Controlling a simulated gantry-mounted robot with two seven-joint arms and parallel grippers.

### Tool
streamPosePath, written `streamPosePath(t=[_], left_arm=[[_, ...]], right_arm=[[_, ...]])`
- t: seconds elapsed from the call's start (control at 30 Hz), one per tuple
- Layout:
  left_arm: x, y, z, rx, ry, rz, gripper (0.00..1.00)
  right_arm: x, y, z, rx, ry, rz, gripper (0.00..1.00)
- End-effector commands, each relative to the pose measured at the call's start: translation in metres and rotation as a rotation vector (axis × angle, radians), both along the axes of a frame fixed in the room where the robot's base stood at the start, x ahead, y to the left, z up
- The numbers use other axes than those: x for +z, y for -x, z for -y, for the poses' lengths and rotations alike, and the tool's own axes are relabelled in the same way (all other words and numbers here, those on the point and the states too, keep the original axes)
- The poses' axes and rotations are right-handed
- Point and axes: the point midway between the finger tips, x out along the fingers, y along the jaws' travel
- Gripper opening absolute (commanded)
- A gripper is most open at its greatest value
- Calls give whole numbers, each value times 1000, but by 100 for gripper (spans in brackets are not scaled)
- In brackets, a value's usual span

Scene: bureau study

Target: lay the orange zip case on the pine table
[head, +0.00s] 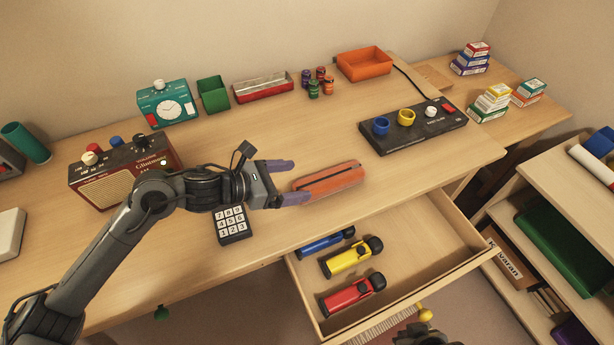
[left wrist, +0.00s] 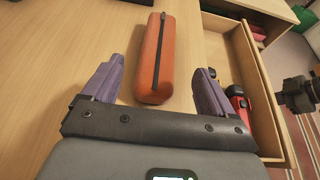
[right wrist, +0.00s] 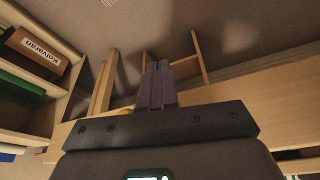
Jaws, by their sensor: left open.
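The orange zip case (head: 335,182) lies on the pale wooden desk (head: 215,140), just behind the open drawer. It is long, with a dark zip along its top. My left gripper (head: 291,182) is open at the case's left end. In the left wrist view the case (left wrist: 150,62) lies ahead between the two purple fingers, apart from both. A second pale wooden table (head: 540,112) stands at the back right; I cannot tell which surface is the pine table. My right gripper (right wrist: 157,85) is shut and empty, low in front of the furniture.
The open drawer (head: 405,270) holds blue, yellow and red torches (head: 350,258). A keypad (head: 232,224) and a radio (head: 125,170) stand near my left arm. A black panel with knobs (head: 412,128) lies right of the case. Small boxes (head: 490,102) are stacked on the back-right table, with some bare room.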

Motion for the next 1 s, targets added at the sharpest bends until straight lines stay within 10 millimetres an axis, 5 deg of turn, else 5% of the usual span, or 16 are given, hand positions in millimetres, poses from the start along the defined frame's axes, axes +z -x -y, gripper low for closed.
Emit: streamPosePath(t=[0.4, 1.0], left_arm=[[21, 23, -46, -1, 0, 0, 87], [24, 25, -50, -1, 1, 0, 87]], right_arm=[[3, 0, 1, 1, 3, -1, 0], [2, 0, 2, 5, 8, -2, 0]])
